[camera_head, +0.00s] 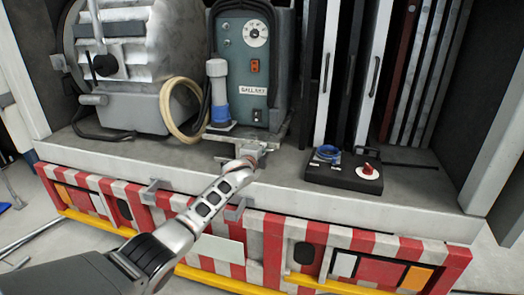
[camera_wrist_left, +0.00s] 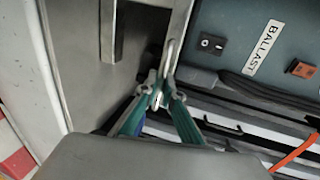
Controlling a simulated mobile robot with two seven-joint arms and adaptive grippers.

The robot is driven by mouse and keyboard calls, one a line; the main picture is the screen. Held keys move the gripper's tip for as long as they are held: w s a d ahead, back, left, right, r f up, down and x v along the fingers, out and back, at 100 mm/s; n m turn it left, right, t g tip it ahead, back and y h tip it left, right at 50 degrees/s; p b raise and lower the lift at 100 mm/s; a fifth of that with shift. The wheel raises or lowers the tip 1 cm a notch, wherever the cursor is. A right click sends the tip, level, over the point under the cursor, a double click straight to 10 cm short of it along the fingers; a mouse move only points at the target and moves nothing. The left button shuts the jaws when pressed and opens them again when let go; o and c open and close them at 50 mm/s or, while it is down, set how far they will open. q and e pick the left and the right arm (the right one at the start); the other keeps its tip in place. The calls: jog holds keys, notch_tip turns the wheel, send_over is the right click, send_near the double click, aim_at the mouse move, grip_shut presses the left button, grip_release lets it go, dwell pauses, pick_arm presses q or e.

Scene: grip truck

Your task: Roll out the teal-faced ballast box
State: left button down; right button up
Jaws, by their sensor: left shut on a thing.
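The teal-faced ballast box (camera_head: 234,75) stands upright on the truck's grey deck, with a dial, an orange switch and a label on its face. Its face and label also show in the wrist view (camera_wrist_left: 225,55). My left gripper (camera_head: 258,150) is low in front of the box, at the deck's front edge. In the wrist view its green fingers (camera_wrist_left: 158,98) are shut on a thin metal loop handle (camera_wrist_left: 172,60) by the foot of the box. The arm hides part of the deck edge. My right gripper is out of view.
A large grey lamp housing (camera_head: 150,65) with a coiled cream cable (camera_head: 183,112) stands left of the box. A blue and white cylinder (camera_head: 218,95) is at its front left corner. A black control box (camera_head: 343,178) lies right; upright panels (camera_head: 375,70) stand behind. Red-white striped bodywork (camera_head: 255,240) runs below.

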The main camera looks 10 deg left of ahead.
pick_arm(q)
jog(key=shift+s+f, duration=0.15)
jog(key=shift+f, duration=0.25)
jog(key=c, duration=2.6)
grip_release()
jog(key=shift+o, duration=0.6)
jog(key=shift+s, duration=0.1)
jog(key=shift+r, duration=0.25)
jog(key=shift+r, duration=0.1)
jog(key=v, duration=1.2)
